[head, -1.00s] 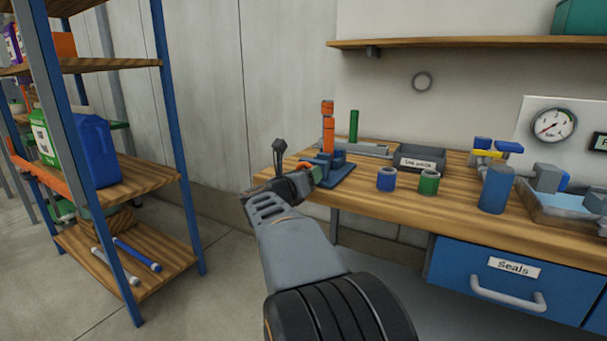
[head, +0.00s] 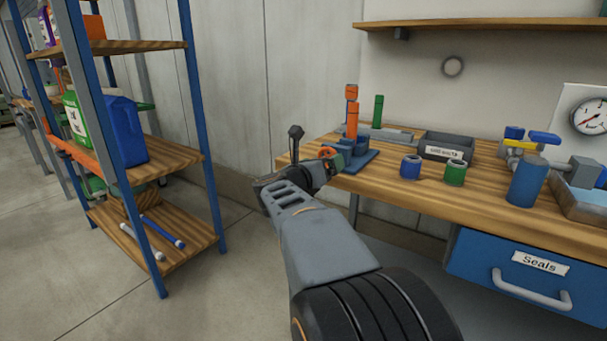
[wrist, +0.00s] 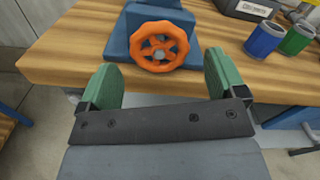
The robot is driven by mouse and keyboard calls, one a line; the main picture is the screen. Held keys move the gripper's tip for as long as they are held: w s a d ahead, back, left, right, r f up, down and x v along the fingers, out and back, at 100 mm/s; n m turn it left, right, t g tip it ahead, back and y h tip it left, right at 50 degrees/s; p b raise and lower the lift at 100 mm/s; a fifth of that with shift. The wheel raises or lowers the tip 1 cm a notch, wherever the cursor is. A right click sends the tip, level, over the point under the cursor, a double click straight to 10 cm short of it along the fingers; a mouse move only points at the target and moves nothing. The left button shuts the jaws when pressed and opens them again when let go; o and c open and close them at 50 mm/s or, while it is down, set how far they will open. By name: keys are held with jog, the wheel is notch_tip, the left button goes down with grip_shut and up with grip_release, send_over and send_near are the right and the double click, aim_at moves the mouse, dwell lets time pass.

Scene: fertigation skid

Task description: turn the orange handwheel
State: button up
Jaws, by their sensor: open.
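The orange handwheel (wrist: 159,46) is on the near face of a blue stand at the bench's left end. In the wrist view it is upright, facing me, just beyond my open fingers and between their lines. In the head view the wheel (head: 328,152) is small and partly covered by my gripper. The blue base (head: 357,162) carries an upright orange column (head: 352,122). My gripper (wrist: 162,84) is open and empty, with green finger pads on either side. A gap shows between the fingertips and the wheel.
A blue cup (head: 410,167) and a green cup (head: 455,173) stand right of the stand, with a grey labelled bin (head: 446,147) behind. A blue cylinder (head: 527,181) is farther right. A blue-posted shelf rack (head: 200,130) stands left; open floor lies between.

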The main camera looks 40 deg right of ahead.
jog(key=p+v, duration=0.1)
jog(key=v, duration=1)
jog(key=shift+p, duration=0.3)
